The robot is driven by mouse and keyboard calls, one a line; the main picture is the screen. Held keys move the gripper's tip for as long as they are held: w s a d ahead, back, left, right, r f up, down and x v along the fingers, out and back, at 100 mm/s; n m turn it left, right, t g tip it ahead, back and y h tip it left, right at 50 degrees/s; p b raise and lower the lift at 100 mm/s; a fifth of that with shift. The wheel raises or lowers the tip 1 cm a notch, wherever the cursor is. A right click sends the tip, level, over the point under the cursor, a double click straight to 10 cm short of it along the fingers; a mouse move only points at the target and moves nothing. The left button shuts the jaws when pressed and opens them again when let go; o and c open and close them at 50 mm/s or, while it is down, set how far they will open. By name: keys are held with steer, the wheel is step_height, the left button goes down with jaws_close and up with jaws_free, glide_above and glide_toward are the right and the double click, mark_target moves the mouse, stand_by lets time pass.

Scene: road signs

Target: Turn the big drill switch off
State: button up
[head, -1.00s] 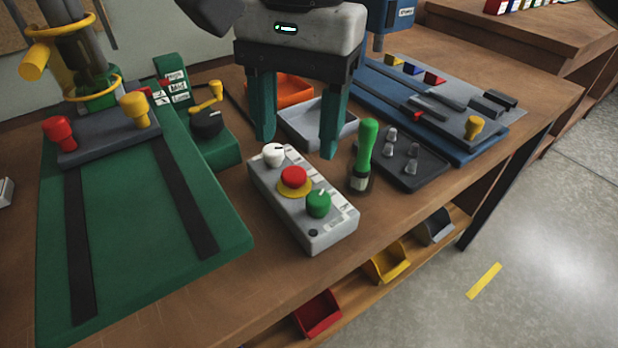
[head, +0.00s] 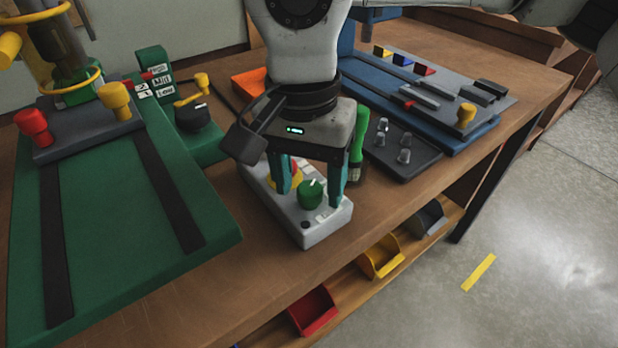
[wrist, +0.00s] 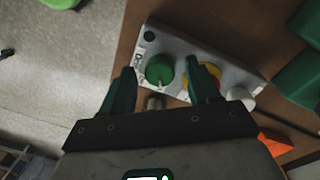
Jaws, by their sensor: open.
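The grey control box (head: 325,222) lies on the bench and carries a green rotary knob (head: 311,194) with a white pointer mark. A red button on a yellow base (head: 297,175) sits behind the knob, partly hidden by my gripper. My gripper (head: 307,197) is open above the box, with one teal finger on each side of the green knob. In the wrist view the green knob (wrist: 159,69) shows between the spread fingers. Contact between fingers and knob cannot be told.
A green-handled tool (head: 357,150) stands close behind the box. A green machine base (head: 110,215) fills the left, with a crank box (head: 196,118) beside it. A dark tray (head: 400,150) and blue machine (head: 455,130) lie right. The bench front is clear.

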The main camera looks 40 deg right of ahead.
steer(key=c, duration=1)
steer(key=shift+c, duration=0.2)
steer(key=m+b, duration=0.2)
steer(key=m, duration=0.3)
steer(key=shift+f+m+b, duration=0.1)
steer(key=shift+m+b, duration=0.2)
steer(key=shift+m, duration=0.1)
steer(key=m+b, duration=0.1)
steer(key=m, duration=0.5)
steer(key=shift+y+b, duration=0.3)
steer(key=shift+b, duration=0.1)
steer(key=o, duration=1)
